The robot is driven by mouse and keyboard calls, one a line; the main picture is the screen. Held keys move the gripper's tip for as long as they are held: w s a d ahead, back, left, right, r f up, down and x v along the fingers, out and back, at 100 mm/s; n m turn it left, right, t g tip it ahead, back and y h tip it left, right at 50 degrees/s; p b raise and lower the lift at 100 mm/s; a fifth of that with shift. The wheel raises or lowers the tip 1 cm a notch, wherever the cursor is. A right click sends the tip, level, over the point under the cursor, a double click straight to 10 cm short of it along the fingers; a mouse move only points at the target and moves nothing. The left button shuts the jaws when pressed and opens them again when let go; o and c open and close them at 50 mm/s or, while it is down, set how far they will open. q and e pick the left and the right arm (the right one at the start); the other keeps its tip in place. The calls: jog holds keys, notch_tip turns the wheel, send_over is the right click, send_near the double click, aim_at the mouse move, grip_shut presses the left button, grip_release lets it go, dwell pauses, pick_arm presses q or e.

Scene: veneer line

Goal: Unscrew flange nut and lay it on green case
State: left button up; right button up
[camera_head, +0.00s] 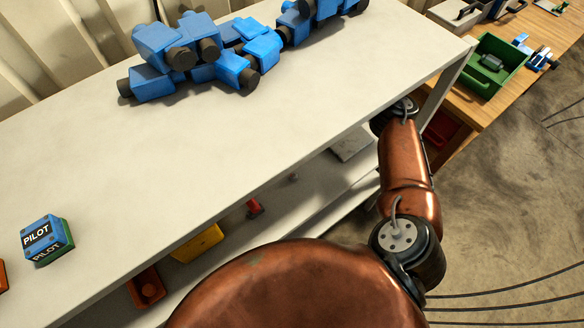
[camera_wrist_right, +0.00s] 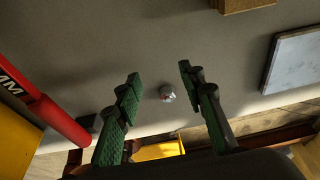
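In the wrist view my right gripper (camera_wrist_right: 157,92) is open, its two green-padded fingers well apart with nothing gripped. A small, round, silvery piece with a reddish mark (camera_wrist_right: 167,93) shows between the fingers against a grey surface. It may be the flange nut, but it is too small to tell, and whether it is screwed onto anything is not visible. A green open case (camera_head: 481,84) stands on the wooden bench at upper right, holding a dark grey-green piece. My left gripper is not in view.
The white table (camera_head: 230,140) carries several blue blocks (camera_head: 205,50) and a PILOT box (camera_head: 45,240). Its lower shelf holds a yellow item (camera_head: 197,243) and a red bin (camera_head: 146,288). A red cylinder (camera_wrist_right: 55,118) and a grey slab (camera_wrist_right: 293,60) flank my right gripper.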

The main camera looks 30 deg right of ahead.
aim_at(294, 174)
jog(key=s, duration=0.5)
jog(key=shift+s+d+p, duration=0.1)
jog(key=shift+d+p, duration=0.15)
jog(key=shift+p, duration=0.05)
jog(key=x, duration=0.2)
jog(key=shift+s+f, duration=0.2)
jog(key=shift+s, duration=0.05)
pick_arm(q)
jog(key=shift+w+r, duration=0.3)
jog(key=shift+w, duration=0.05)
pick_arm(e)
jog(key=shift+f, duration=0.3)
